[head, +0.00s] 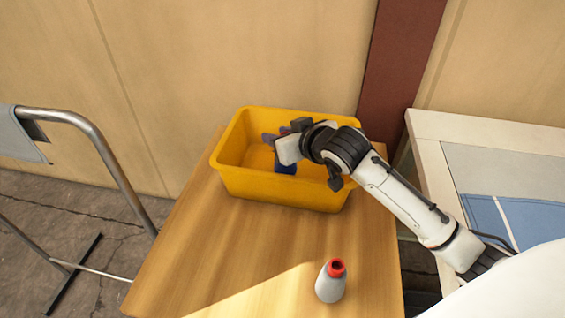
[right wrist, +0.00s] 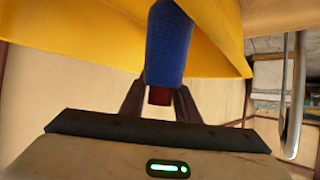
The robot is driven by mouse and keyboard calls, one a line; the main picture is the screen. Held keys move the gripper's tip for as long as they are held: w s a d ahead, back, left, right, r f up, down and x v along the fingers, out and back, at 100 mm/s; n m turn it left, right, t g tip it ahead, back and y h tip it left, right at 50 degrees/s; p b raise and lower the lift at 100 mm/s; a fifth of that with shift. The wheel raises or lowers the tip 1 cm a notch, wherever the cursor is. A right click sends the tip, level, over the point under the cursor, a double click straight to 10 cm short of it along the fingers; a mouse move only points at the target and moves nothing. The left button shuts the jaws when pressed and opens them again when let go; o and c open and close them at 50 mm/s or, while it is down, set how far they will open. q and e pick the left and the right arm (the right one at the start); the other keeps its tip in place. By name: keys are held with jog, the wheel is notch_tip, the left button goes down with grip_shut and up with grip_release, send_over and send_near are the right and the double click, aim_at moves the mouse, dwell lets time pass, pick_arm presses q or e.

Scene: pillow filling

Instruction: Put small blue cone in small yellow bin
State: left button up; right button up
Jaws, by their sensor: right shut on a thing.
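The yellow bin (head: 290,188) stands on the wooden table, and its wall also fills the top of the right wrist view (right wrist: 100,45). My right gripper (head: 281,145) is over the bin, reaching in from the right. In the right wrist view, its two dark fingers (right wrist: 159,102) are shut on the small blue cone (right wrist: 168,48), at its dark red end. The cone's blue body shows between the gripper and the bin wall. In the head view the gripper hides much of the cone. My left gripper is not in view.
A white cone with a red top (head: 331,281) stands on the table's front part. The wooden table (head: 230,245) is otherwise clear in front of the bin. A metal rail (head: 100,150) is at left; a white-framed table (head: 490,130) is at right.

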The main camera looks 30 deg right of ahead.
jog(key=shift+f, duration=2.95)
jog(key=shift+f, duration=0.15)
jog(key=o, duration=0.8)
jog(key=shift+o, duration=0.2)
jog(key=v, duration=1.2)
